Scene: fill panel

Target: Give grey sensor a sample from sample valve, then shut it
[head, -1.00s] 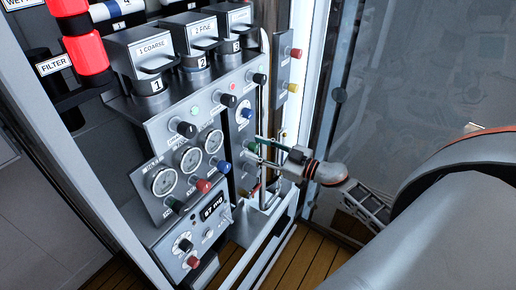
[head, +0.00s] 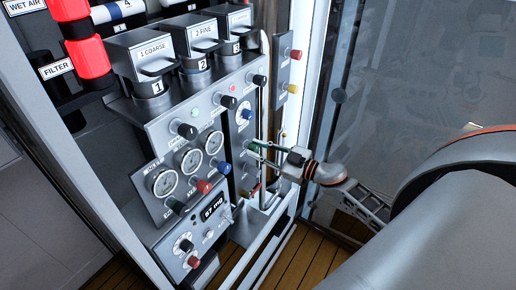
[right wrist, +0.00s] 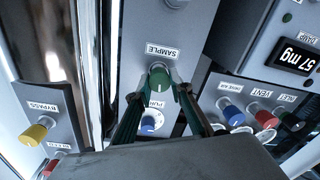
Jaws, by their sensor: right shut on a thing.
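The sample valve is a green knob (head: 253,146) under a SAMPLE label on a narrow grey panel. It shows clearly in the right wrist view (right wrist: 160,77). My right gripper (head: 255,150) reaches it from the right, its two thin green fingers shut on the knob, one on each side. A grey box with a lit display (head: 213,207) is at lower left of the knob. I cannot tell which part is the grey sensor. My left gripper is not in view.
A blue-knobbed dial (right wrist: 148,124) sits close to the green knob. Several gauges (head: 189,160) and coloured knobs crowd the panel to the left. A yellow bypass knob (right wrist: 35,134) is on a side plate. A glass pane (head: 410,90) stands on the right.

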